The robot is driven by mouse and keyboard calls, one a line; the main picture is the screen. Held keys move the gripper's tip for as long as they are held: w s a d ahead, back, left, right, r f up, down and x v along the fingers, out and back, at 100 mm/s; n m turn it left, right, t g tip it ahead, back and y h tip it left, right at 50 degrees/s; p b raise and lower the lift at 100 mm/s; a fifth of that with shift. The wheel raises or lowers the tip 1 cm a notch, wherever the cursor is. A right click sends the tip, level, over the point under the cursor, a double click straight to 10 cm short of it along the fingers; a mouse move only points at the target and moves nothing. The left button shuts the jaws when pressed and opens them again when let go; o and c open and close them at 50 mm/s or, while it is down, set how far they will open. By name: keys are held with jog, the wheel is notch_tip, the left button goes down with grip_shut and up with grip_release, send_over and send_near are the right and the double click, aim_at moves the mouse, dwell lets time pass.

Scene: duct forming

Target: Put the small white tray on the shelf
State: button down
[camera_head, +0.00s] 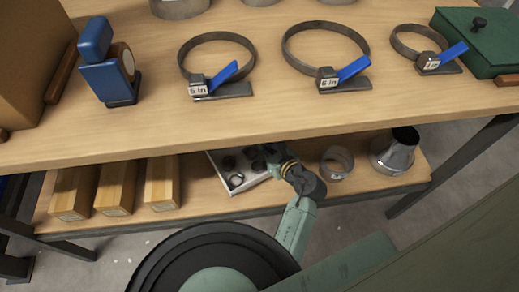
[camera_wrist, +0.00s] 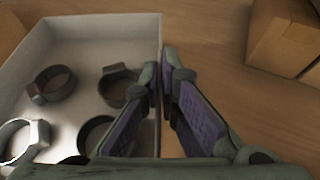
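The small white tray (camera_head: 222,172) is at the lower shelf (camera_head: 205,193), partly hidden under the tabletop edge and behind my gripper. It holds several dark ring clamps. In the wrist view the tray (camera_wrist: 162,30) fills the left side. My gripper (camera_head: 277,158) reaches in at the tray's right side. In the wrist view my gripper's fingertips (camera_wrist: 160,72) are close together, one inside and one outside the tray's right wall, with the wall between them. I cannot tell whether the tray rests fully on the shelf.
Several wooden blocks (camera_head: 117,187) stand left of the tray. A metal ring (camera_head: 337,163) and a metal cone-shaped duct piece (camera_head: 394,152) stand to the right. The tabletop (camera_head: 270,115) overhangs the lower shelf and carries large clamps and a green box (camera_head: 484,45).

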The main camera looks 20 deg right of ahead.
jog(key=shift+f, duration=2.1)
jog(key=c, duration=2.3)
grip_release()
jog(key=shift+f, duration=0.15)
jog(key=o, duration=0.5)
jog(key=shift+r, duration=0.3)
